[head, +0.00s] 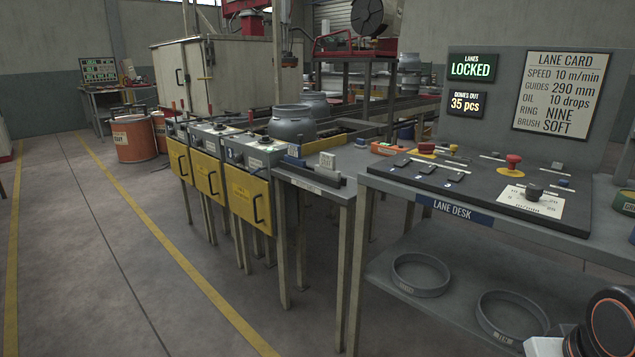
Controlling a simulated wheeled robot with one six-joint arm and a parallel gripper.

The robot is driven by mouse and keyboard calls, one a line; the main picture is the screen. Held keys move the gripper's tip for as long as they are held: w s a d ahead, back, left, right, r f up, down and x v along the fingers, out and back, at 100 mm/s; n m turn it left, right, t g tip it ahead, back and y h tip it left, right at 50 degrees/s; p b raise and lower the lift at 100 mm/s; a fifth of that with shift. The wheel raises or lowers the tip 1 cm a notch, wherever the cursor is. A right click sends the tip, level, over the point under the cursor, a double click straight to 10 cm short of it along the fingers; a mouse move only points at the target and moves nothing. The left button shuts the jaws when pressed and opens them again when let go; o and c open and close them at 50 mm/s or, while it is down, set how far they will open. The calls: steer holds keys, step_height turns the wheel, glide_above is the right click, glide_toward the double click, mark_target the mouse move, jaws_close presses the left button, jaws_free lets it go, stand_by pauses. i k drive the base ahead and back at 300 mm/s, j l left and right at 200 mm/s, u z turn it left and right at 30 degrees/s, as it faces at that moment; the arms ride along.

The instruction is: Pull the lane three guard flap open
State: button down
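Three yellow guard flaps hang on the front of the lane units left of centre. The nearest, the lane three guard flap (241,193), sits below a top panel that seems marked 3 (233,156). It hangs upright and looks shut, with a dark vertical handle (258,208) on its right side. The middle flap (206,179) and the far flap (179,160) also look shut. My gripper is not in view. Only part of my arm shows at the bottom right corner, well away from the flaps.
The lane desk (455,212) fills the right, with a LOCKED display (472,68) above it. A small side table (322,188) stands between the desk and lane three. Grey domes (291,124) sit behind the flaps. Open floor (110,240) lies left of the flaps.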

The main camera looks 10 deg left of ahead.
mark_target(249, 196)
steer(key=i+j+u, duration=0.3)
steer(key=i+j, duration=0.45)
steer(key=i+j+u, duration=0.3)
steer(key=i+j, duration=0.45)
